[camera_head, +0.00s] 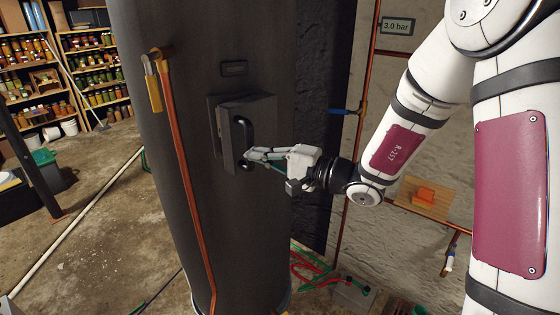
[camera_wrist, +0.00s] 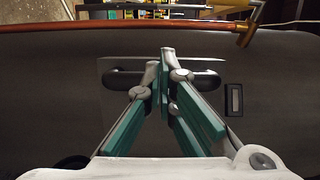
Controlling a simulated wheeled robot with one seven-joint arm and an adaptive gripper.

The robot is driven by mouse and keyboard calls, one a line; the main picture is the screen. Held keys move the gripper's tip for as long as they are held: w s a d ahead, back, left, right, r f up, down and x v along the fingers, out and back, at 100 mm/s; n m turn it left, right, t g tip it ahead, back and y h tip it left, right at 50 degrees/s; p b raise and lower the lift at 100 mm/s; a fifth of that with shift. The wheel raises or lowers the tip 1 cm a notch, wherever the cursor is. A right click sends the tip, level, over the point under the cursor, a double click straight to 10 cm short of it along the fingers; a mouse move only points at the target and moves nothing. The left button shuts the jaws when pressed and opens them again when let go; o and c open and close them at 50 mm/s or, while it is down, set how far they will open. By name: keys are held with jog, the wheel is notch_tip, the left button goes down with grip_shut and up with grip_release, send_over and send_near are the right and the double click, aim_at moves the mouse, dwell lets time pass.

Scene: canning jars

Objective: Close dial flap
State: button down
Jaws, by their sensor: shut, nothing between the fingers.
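The dial flap (camera_head: 228,138) is a dark grey panel on the side of the large dark tank (camera_head: 180,60). It stands out from the tank wall; I cannot tell for sure how far it is open. Its black bar handle (camera_head: 247,130) is upright in the head view and lies across the wrist view (camera_wrist: 206,79). My gripper (camera_head: 250,157) is shut and empty, with its fingertips at the lower part of the handle in the head view. In the wrist view the fingertips (camera_wrist: 160,65) overlap the handle's middle; contact is unclear. No dial is visible.
A small label plate (camera_head: 234,68) sits above the flap. A wall pipe with a blue valve lever (camera_head: 340,111) is to the right.

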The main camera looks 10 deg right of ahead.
aim_at(233, 153)
jog(key=shift+s+a+b+x, duration=0.2)
jog(key=shift+b+x, duration=0.15)
jog(key=shift+x, duration=0.7)
jog(key=shift+s+a+b+x, duration=0.1)
jog(key=shift+s+b+x, duration=0.2)
jog(key=shift+x, duration=0.8)
jog(key=shift+s+a+b+x, duration=0.1)
jog(key=shift+b+x, duration=0.3)
jog(key=shift+x, duration=0.65)
jog(key=shift+d, duration=0.1)
